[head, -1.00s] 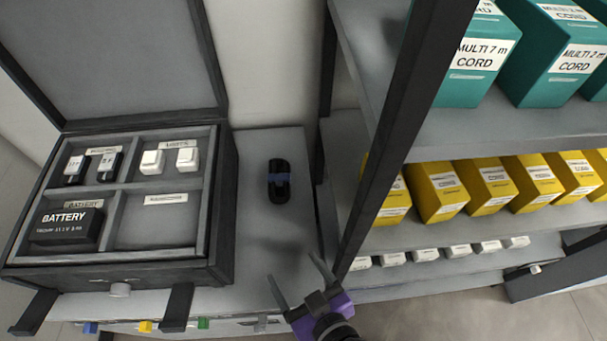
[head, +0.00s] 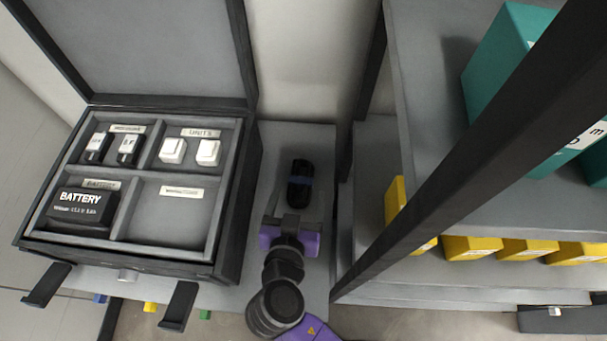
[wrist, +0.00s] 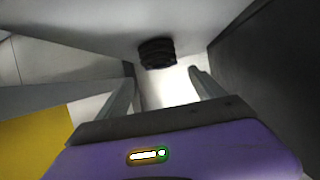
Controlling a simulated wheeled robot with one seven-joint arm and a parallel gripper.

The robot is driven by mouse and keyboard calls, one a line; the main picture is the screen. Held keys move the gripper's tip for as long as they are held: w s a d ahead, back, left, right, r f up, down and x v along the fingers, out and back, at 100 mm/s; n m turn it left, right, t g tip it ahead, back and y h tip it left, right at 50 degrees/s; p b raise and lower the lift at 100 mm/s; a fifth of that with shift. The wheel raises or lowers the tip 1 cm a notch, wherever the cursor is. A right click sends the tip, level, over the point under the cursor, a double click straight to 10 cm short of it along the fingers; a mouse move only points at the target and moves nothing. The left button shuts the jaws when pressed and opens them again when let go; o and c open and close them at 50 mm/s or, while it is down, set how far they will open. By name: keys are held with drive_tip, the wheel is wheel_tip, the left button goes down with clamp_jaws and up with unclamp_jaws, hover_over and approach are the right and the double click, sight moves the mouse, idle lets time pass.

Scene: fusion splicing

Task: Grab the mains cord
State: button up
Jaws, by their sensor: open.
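Whether a fingertip touches the cord cannot be told.
The open case (head: 232,215) stands close on the left, holding a battery (head: 80,210) and small units. A shelf rack with a dark post (head: 450,170) stands on the right, with yellow boxes (head: 472,248) and teal boxes (head: 500,75). The counter (head: 318,235) between is narrow.

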sight(300, 182)
drive_tip(key=shift+f+p+x, duration=0.15)
drive_tip(key=shift+p+x, duration=0.25)
drive_tip(key=shift+x, duration=1.35)
drive_tip(key=shift+f+p+x, duration=0.15)
drive_tip(key=shift+p+x, duration=0.2)
drive_tip(key=shift+x, duration=1.4)
drive_tip(key=shift+s+a, duration=0.15)
drive_tip(key=shift+a, duration=0.05)
drive_tip(key=c, duration=1.7)
